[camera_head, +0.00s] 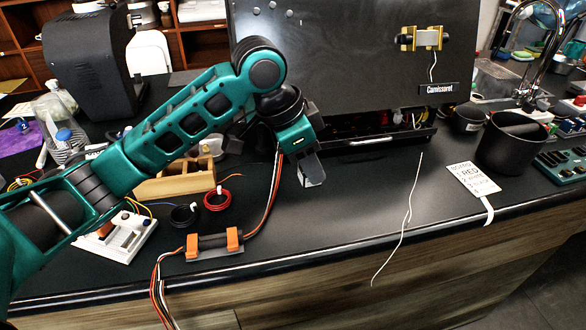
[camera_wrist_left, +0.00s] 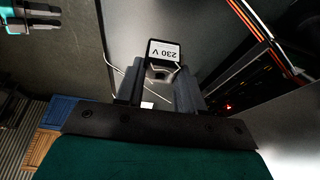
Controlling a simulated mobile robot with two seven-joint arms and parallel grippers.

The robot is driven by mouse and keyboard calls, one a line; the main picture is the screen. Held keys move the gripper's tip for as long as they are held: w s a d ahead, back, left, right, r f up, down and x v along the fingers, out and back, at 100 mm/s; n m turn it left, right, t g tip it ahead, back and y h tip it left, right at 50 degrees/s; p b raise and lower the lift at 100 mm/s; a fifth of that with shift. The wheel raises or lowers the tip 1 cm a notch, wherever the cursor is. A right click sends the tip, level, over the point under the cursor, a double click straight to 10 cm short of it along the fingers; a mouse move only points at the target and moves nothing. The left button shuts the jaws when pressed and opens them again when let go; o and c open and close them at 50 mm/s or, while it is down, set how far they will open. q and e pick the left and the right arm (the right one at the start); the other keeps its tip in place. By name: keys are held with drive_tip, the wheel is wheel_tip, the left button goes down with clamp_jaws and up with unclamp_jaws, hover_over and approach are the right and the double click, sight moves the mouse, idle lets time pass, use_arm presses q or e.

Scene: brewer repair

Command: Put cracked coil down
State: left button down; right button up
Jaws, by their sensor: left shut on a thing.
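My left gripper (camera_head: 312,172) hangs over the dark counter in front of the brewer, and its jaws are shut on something. The frames do not show clearly whether this is the cracked coil, and no crack can be seen. My right gripper is not seen.
The brewer (camera_head: 340,60) stands behind, its lower opening lit red. A wired part with orange ends (camera_head: 212,243), a wooden holder (camera_head: 178,182) and wire coils lie left. A loose white wire (camera_head: 408,212), a label card (camera_head: 472,180) and a black pot (camera_head: 510,146) are right. Counter front-centre is clear.

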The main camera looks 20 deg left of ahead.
use_arm(q)
drive_tip(key=shift+m, duration=0.4)
drive_tip(key=shift+w+f, duration=0.15)
drive_tip(key=shift+f, duration=1.45)
drive_tip(key=shift+w+f, duration=0.1)
drive_tip(key=shift+f, duration=1.5)
drive_tip(key=shift+f, duration=0.6)
drive_tip(key=c, duration=0.6)
unclamp_jaws()
drive_tip(key=shift+r, duration=0.1)
